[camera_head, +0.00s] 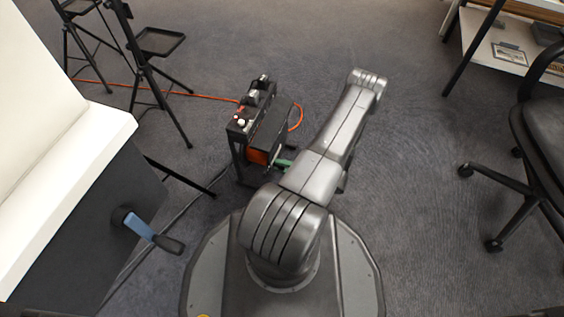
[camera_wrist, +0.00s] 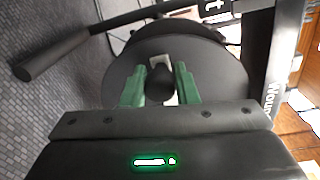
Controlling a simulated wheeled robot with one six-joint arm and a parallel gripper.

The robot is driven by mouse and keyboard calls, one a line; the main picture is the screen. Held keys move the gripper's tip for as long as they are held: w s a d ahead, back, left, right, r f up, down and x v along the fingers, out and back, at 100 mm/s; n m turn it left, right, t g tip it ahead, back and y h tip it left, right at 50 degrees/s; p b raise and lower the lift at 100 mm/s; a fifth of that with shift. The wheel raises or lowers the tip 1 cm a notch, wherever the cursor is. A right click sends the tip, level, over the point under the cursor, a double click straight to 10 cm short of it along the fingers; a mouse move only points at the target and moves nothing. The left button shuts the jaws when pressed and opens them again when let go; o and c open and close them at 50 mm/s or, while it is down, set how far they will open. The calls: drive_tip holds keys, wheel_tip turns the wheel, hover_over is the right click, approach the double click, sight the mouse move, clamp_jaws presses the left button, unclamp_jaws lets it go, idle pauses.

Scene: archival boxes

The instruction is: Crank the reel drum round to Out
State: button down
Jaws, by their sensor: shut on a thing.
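The reel drum is a dark round disc (camera_wrist: 118,78) in the wrist view. In the head view the reel unit (camera_head: 262,118) is a black box-like frame with orange at its lower side, standing left of my arm. My gripper (camera_wrist: 160,88) has green fingers shut on a black crank knob (camera_wrist: 160,77) at the front of the disc. A white label ending in "t" (camera_wrist: 217,12) shows above the disc, partly hidden. Lettering starting "Woun" (camera_wrist: 297,15) shows at the right. In the head view only a little green of my gripper (camera_head: 284,163) shows, beside the reel unit.
A dark bar with a thick grip (camera_wrist: 50,58) crosses the upper left of the wrist view. Black stands (camera_head: 160,42) and an orange cable (camera_head: 200,97) are behind. A chair (camera_head: 540,130) stands right. Carpet between is clear.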

drive_tip(key=f+n, duration=0.2)
drive_tip(key=n, duration=0.1)
drive_tip(key=w+f+n, duration=0.1)
drive_tip(key=f+n, duration=0.1)
drive_tip(key=w+f+n, duration=0.1)
drive_tip(key=n, duration=0.2)
drive_tip(key=shift+d+f+n+t, duration=0.3)
drive_tip(key=shift+d+f, duration=0.1)
drive_tip(key=shift+w+d+f+n, duration=0.15)
drive_tip(key=shift+w+f+n, duration=0.25)
drive_tip(key=shift+n, duration=0.35)
drive_tip(key=shift+w+d+f+n, duration=0.2)
drive_tip(key=shift+w+n, duration=0.25)
drive_tip(key=shift+n, duration=0.3)
drive_tip(key=c, duration=1.1)
unclamp_jaws()
